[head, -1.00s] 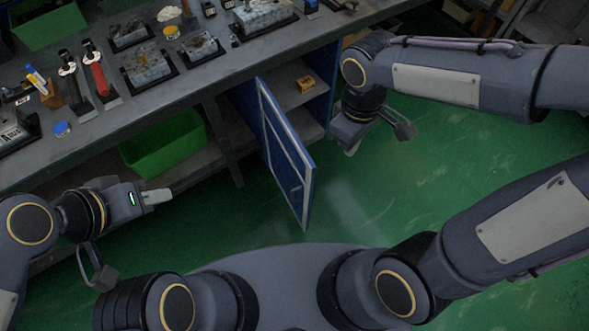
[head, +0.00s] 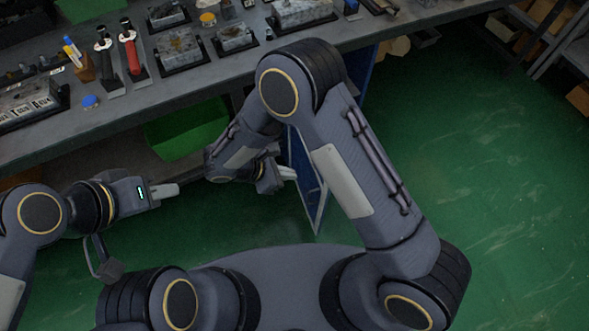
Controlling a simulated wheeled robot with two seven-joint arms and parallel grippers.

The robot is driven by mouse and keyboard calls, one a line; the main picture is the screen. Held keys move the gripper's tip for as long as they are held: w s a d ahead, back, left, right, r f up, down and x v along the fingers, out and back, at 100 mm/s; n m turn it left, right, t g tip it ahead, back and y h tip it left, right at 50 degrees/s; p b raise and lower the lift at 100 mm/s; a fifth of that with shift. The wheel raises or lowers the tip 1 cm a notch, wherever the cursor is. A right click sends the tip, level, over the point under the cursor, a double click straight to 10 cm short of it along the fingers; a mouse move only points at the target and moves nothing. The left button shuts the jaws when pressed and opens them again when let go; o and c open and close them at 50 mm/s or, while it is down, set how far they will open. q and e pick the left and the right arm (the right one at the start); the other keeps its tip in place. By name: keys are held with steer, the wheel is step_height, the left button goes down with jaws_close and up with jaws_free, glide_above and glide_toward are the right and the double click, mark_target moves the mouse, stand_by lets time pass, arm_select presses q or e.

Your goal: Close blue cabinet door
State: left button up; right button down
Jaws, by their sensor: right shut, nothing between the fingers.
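The blue cabinet door (head: 301,182) hangs open below the workbench, jutting out toward me. My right arm hides its upper part, its hinge side and most of the cabinet. A strip of the blue cabinet (head: 365,72) shows to the right of that arm. My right gripper (head: 287,173) is shut and empty on the left side of the door, with its fingertips close to the door's face; I cannot tell whether they touch. My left gripper (head: 166,190) is away to the left of the door, in front of the bench; its fingers overlap in this view.
The grey workbench (head: 120,122) carries metal blocks, red- and black-handled tools and small parts. A green bin (head: 185,132) sits under it, left of the door. Green floor (head: 480,190) is clear at the right. Shelving stands at the far right.

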steer(key=w+d+f+p, duration=0.2)
steer(key=d+f, duration=0.3)
steer(key=d, duration=0.4)
steer(key=shift+d+f+p, duration=0.2)
steer(key=shift+f+p, duration=0.05)
steer(key=shift+p, duration=0.1)
steer(key=shift+w+d, duration=0.1)
